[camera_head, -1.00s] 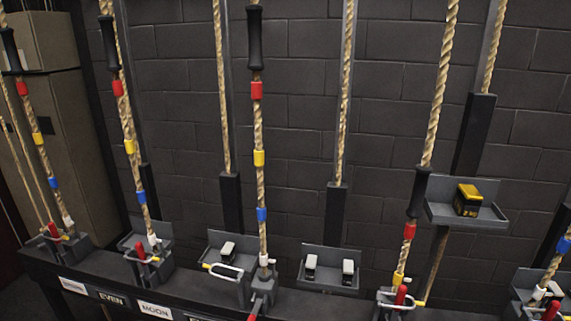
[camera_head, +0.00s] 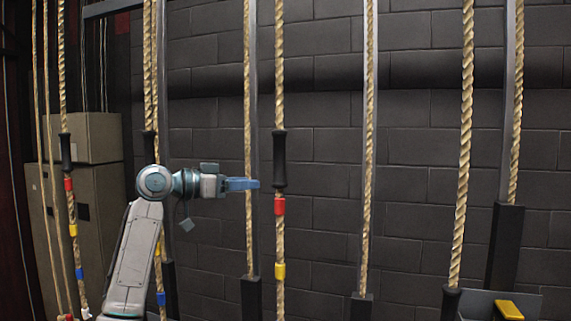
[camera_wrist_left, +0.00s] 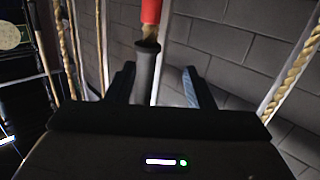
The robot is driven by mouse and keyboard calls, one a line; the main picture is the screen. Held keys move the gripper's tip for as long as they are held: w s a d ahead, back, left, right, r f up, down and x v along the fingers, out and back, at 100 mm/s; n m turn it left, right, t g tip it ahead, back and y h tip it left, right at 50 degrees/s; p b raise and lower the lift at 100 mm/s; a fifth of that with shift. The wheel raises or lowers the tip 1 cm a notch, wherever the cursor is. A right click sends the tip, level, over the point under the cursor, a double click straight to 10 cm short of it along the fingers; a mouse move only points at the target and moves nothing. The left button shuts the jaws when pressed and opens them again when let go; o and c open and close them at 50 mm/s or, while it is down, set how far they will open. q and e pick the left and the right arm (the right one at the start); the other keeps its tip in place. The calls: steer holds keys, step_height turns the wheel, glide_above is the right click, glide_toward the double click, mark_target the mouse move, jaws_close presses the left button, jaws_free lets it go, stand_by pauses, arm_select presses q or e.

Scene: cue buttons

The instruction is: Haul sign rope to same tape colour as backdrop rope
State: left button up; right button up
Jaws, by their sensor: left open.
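My left gripper (camera_head: 250,184) is raised at mid-picture in the head view, open, just left of a rope's black handle (camera_head: 280,159). That rope has red tape (camera_head: 280,206) below the handle and yellow tape (camera_head: 280,271) lower down. In the left wrist view a black handle (camera_wrist_left: 144,75) with red tape (camera_wrist_left: 151,11) at its end shows between the open fingers (camera_wrist_left: 158,88). Contact cannot be told. No labels are readable now, so I cannot tell which ropes are the sign and backdrop ropes. My right gripper is not in view.
A rope at the left has a black handle (camera_head: 66,151) and red, yellow and blue tapes. Another handle (camera_head: 148,148) is partly behind my arm. A grey tray holding a yellow-topped block (camera_head: 509,310) is at lower right. Dark block wall (camera_head: 420,140) stands behind.

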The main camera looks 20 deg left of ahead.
arm_select(q)
steer(key=m+h, duration=0.1)
glide_toward(274, 153)
steer(key=p+x, duration=0.5)
steer(key=x, duration=0.5)
steer(key=shift+w+d, duration=0.1)
steer(key=shift+w+d+f, duration=0.25)
steer(key=shift+w+d, duration=0.15)
steer(key=shift+w, duration=0.1)
